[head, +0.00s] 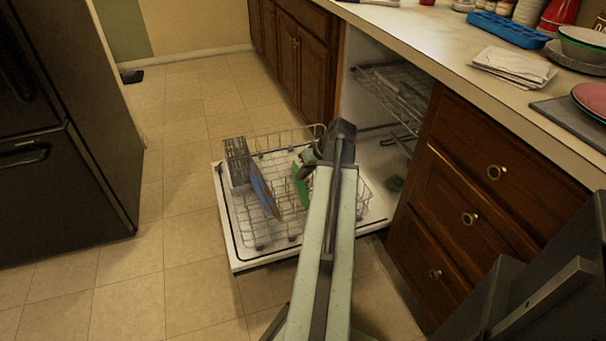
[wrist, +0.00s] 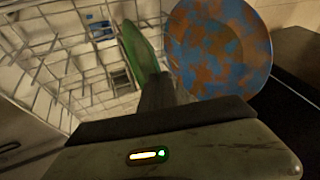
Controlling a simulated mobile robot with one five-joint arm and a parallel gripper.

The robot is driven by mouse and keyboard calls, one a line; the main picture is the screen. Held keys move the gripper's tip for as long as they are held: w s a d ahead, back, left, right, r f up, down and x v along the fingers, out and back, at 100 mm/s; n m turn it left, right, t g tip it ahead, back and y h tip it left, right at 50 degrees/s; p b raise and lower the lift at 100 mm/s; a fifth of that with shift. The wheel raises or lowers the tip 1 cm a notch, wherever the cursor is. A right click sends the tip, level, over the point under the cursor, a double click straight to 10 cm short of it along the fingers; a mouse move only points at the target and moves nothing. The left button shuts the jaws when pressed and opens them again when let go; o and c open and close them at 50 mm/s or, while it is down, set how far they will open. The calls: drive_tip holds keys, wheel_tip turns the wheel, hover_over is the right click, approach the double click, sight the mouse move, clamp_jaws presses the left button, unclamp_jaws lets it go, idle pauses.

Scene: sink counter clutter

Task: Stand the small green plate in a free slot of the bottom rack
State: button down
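The small green plate (head: 300,185) is upright, nearly edge-on, over the right part of the bottom rack (head: 262,225). It also shows edge-on in the wrist view (wrist: 138,52). My gripper (head: 307,170) is at the plate's upper edge, reaching in from above. In the wrist view my fingers (wrist: 163,88) meet the plate's near edge and look shut on it. The arm and fingers hide part of the plate. I cannot tell whether its lower edge sits in a slot.
A blue and orange plate (head: 264,191) stands in the rack just left of the green plate; it is close beside my fingers in the wrist view (wrist: 220,50). A grey cutlery basket (head: 237,160) is at the rack's left. The open dishwasher door (head: 229,232) lies below; drawers (head: 475,195) stand at right.

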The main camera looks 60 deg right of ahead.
drive_tip(key=shift+f, duration=0.15)
drive_tip(key=c, duration=1.5)
unclamp_jaws()
drive_tip(key=shift+c, duration=0.2)
drive_tip(key=p+v, duration=0.6)
drive_tip(key=v, duration=0.1)
drive_tip(key=shift+s+r+p, duration=0.15)
drive_tip(key=shift+r+p, duration=0.2)
drive_tip(key=shift+r, duration=0.1)
